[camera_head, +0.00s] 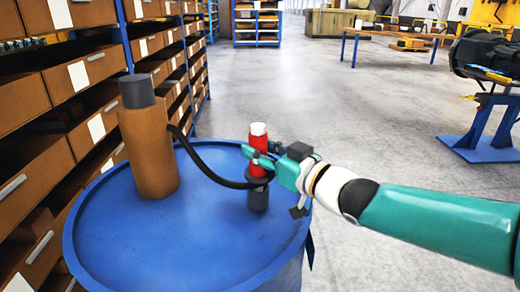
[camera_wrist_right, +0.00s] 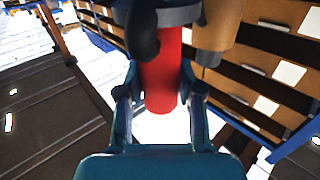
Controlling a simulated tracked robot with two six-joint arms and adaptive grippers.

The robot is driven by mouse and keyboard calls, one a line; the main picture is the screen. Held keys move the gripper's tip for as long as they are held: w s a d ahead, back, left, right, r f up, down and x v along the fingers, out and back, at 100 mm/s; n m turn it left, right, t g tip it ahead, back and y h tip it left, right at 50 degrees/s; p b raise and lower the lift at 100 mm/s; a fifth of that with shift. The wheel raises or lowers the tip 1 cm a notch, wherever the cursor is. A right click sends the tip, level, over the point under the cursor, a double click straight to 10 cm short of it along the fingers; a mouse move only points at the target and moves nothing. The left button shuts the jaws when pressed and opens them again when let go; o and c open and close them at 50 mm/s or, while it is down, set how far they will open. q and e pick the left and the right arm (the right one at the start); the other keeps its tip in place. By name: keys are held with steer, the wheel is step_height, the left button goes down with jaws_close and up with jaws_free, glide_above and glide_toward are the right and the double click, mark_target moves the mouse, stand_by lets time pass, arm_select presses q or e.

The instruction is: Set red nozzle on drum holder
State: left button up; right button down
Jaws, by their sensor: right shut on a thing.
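The red nozzle (camera_head: 258,143) has a white top and stands upright over the blue drum (camera_head: 215,228). My right gripper (camera_head: 262,163) reaches in from the right and is shut around it at mid-height. The red body also shows between the two fingers in the right wrist view (camera_wrist_right: 160,78). A short dark grey cylinder, the drum holder (camera_head: 258,198), stands on the drum lid directly below the nozzle. The fingers and hose cover the joint, so I cannot tell whether the nozzle touches or sits in it. My left gripper is out of view.
A brown cylinder (camera_head: 149,152) with a dark grey cap stands on the drum's left. A black hose (camera_head: 205,168) runs from it to the nozzle. Drawer shelving (camera_head: 75,80) lines the left. Open floor (camera_head: 330,85) lies behind the drum.

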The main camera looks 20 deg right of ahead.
steer(key=shift+f+b, duration=1.25)
steer(key=shift+f, duration=0.1)
steer(key=c, duration=0.7)
jaws_free()
steer(key=shift+c, duration=0.2)
steer(key=shift+o, duration=0.3)
steer(key=shift+f, duration=0.1)
steer(key=v, duration=1.2)
steer(key=shift+d, duration=0.1)
